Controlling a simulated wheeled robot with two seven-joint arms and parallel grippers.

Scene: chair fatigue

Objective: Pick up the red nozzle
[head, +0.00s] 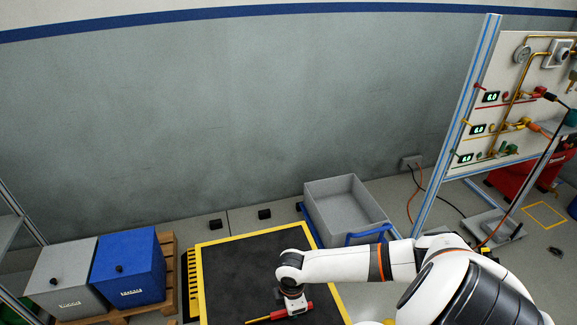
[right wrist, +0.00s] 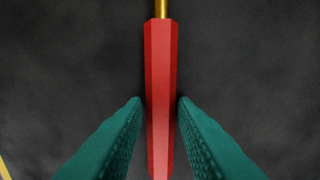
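The red nozzle (head: 308,307) lies on the dark top of the yellow-edged table (head: 240,262), its thin brass tip pointing left in the head view. In the right wrist view the red nozzle (right wrist: 161,90) runs upright through the middle, brass end at the top. My right gripper (right wrist: 160,102) has its two teal fingers on either side of the nozzle, with a narrow dark gap seen on each side. In the head view my right gripper (head: 294,306) is low over the nozzle and hides part of it. My left gripper is not in view.
A grey bin (head: 345,208) stands behind the table at right. A grey box (head: 62,280) and a blue box (head: 128,268) sit on a wooden pallet at left. A panel with gauges and hoses (head: 520,95) stands at far right. The tabletop left of the nozzle is clear.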

